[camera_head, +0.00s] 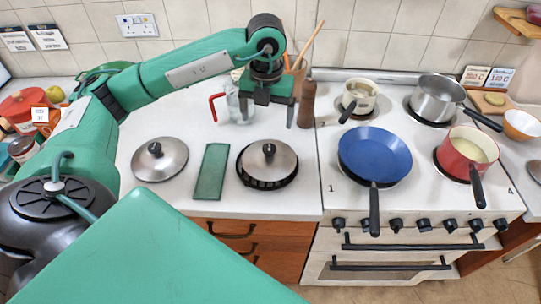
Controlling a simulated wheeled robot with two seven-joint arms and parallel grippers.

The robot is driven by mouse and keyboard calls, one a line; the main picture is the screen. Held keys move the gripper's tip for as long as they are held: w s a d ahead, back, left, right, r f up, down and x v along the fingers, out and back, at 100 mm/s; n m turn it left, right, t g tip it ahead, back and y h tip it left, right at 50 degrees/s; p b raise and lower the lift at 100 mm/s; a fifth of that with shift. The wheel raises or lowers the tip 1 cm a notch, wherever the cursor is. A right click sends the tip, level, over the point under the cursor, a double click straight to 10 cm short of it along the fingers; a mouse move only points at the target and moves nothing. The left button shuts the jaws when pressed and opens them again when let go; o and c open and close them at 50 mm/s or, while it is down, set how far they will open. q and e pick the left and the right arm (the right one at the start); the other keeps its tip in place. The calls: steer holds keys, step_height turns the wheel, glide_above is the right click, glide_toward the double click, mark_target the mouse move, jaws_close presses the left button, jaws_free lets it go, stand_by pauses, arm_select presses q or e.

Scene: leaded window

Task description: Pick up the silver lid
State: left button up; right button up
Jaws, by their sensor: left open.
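Two silver lids with black knobs are in the head view. One silver lid (172,165) lies on the white counter at the left. The other silver lid (285,166) sits on a round black ribbed base, right of a green rectangular mat (212,172). My left gripper (267,118) points down with its fingers apart and nothing between them. In the picture it is just above and behind the right-hand lid, apart from it. My right gripper is not in view.
A glass jug with a red handle (217,107), a brown pepper mill (306,104) and wooden utensils stand near my left gripper. The stove at right holds a blue frying pan (375,155), a red saucepan (467,150), a cream pot (359,97) and a steel pot (437,98).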

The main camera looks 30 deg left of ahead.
arm_select(q)
steer(key=p, duration=0.1)
glide_above(269, 149)
steer(key=f, duration=0.6)
steer(key=shift+w+a+f, duration=0.15)
steer(key=shift+a+f, duration=0.15)
steer(key=shift+a, duration=0.05)
steer(key=f+p, duration=0.1)
steer(key=f, duration=0.2)
steer(key=f+p, duration=0.1)
steer(key=shift+d+f+p, duration=0.25)
steer(key=shift+f+p, duration=0.1)
steer(key=shift+f, duration=0.35)
steer(key=c, duration=1.8)
